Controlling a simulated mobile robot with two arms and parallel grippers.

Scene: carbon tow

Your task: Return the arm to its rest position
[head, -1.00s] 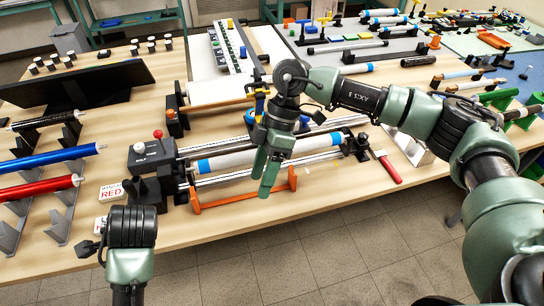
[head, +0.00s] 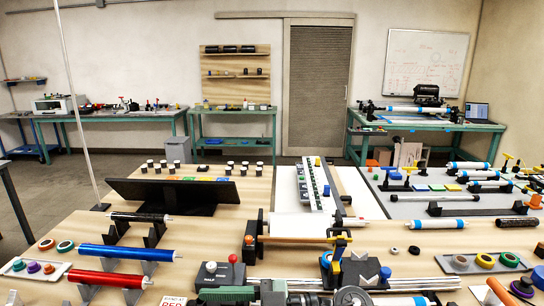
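Neither of my grippers is in view in the head view. A dark round joint with a pale ring (head: 352,297) shows at the bottom edge and seems to be part of my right arm. The rest of that arm and its gripper are below the frame. My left arm cannot be made out.
Blue (head: 125,252) and red (head: 108,278) rollers lie on stands at the left. A black panel (head: 172,193) stands behind them. A white sheet (head: 350,192) and a grey mat (head: 405,211) lie further back. Benches, a door (head: 318,90) and a whiteboard (head: 428,57) are behind.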

